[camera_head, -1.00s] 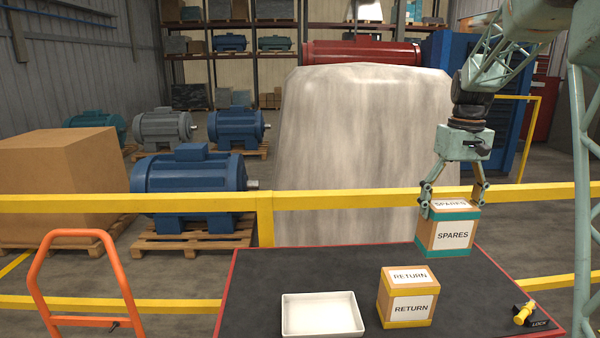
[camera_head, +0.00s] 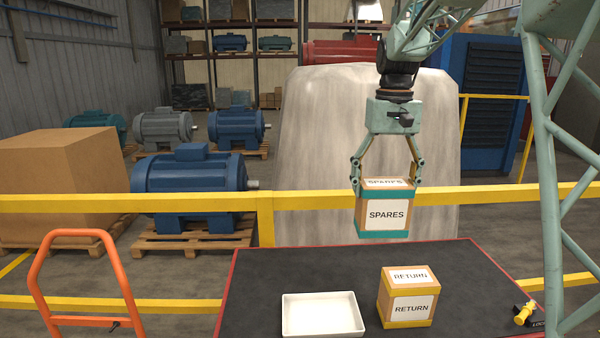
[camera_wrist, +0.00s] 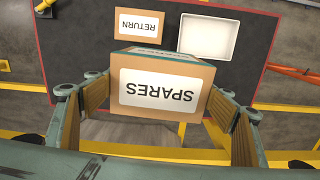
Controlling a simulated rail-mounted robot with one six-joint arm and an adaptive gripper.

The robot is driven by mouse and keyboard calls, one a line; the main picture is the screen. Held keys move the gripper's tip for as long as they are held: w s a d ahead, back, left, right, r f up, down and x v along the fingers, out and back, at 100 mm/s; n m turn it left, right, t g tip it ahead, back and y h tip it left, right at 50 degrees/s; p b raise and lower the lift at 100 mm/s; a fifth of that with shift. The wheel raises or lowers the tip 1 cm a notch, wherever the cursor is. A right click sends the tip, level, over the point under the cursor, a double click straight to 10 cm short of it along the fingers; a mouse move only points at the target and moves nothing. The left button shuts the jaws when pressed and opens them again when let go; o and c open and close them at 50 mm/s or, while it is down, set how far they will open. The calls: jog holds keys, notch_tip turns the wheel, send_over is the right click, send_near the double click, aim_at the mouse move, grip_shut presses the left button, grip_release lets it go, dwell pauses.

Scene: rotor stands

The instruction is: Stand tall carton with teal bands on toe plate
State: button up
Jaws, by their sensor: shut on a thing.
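The tall carton with teal bands (camera_head: 384,215) carries a SPARES label and is held upright in the air, above the far side of the black table. My gripper (camera_head: 387,178) is shut on it from above, one finger at each side. In the wrist view the carton (camera_wrist: 162,91) fills the middle between the two fingers (camera_wrist: 158,110). The orange frame with a handle (camera_head: 80,275) stands at the lower left, apart from the table; its toe plate is not visible in the head view.
The black table (camera_head: 262,275) has a red edge. A white tray (camera_head: 322,316) and a RETURN carton with yellow bands (camera_head: 408,296) stand on it. A yellow latch (camera_head: 524,314) is at its right end. A yellow rail (camera_head: 200,203) runs behind the table. A large brown box (camera_head: 60,185) stands at left.

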aim_at(377, 211)
jog(key=shift+s+a+r, duration=0.1)
jog(key=shift+a+r, duration=0.2)
jog(key=shift+a, duration=0.4)
jog(key=shift+a+f, duration=0.1)
jog(key=shift+a, duration=0.15)
jog(key=shift+d+f+b, duration=0.15)
jog(key=shift+f+b, duration=0.8)
jog(key=shift+b, duration=0.1)
jog(key=shift+f+b, duration=0.65)
jog(key=shift+b, duration=0.05)
notch_tip(377, 211, down, 4)
jog(key=b, duration=0.4)
